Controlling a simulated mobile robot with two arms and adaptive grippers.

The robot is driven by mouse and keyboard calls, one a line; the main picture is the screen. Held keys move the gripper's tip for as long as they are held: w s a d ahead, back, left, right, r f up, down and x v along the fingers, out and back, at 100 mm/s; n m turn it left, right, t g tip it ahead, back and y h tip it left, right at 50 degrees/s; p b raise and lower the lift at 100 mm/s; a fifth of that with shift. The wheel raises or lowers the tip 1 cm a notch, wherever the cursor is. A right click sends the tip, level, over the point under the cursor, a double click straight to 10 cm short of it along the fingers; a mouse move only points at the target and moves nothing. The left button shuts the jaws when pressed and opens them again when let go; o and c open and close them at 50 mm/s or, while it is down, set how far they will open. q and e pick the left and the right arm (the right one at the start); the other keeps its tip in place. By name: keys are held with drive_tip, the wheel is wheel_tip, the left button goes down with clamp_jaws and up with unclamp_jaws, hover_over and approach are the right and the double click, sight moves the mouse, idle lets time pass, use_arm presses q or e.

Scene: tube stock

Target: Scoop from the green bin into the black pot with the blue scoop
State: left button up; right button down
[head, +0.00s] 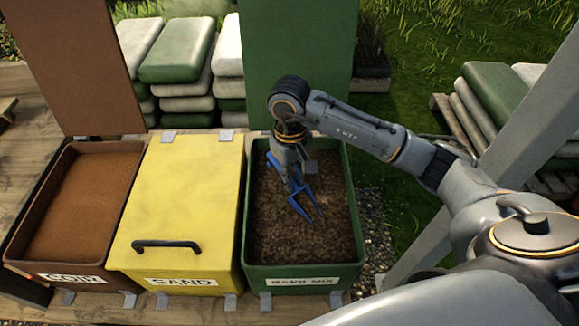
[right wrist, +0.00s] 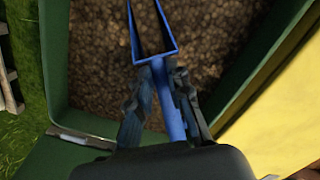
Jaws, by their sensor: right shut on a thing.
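The green bin (head: 257,274) stands open at the right of the row of bins, filled with brown, chunky mix (head: 325,225); its label appears to read "BARK MIX". My right gripper (head: 294,181) is over the back half of this bin, shut on the handle of the blue scoop (head: 308,203). In the right wrist view the scoop's handle (right wrist: 172,105) runs between the fingers, and its blue-edged head points away over the mix. I cannot tell whether the scoop touches the mix. The black pot and my left gripper are not in view.
A yellow bin (head: 185,205), labelled "SAND", has its lid shut. A brown open bin (head: 128,235) stands left of it. The green bin's raised lid (head: 300,60) stands behind it. A grey post (head: 500,150) rises at the right. Stacked sacks (head: 177,50) lie behind.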

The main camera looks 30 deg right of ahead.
drive_tip(key=shift+r+g, duration=0.45)
drive_tip(key=shift+g, duration=0.65)
drive_tip(key=shift+g+h, duration=0.3)
drive_tip(key=shift+g, duration=0.2)
drive_tip(key=shift+p+v, duration=2)
drive_tip(key=shift+v, duration=1.1)
drive_tip(key=shift+g, duration=0.5)
drive_tip(key=shift+w+p+v, duration=0.25)
drive_tip(key=shift+p+v, duration=1.6)
drive_tip(key=shift+v, duration=0.55)
drive_tip(key=shift+a+f, duration=0.15)
drive_tip(key=shift+a, duration=0.1)
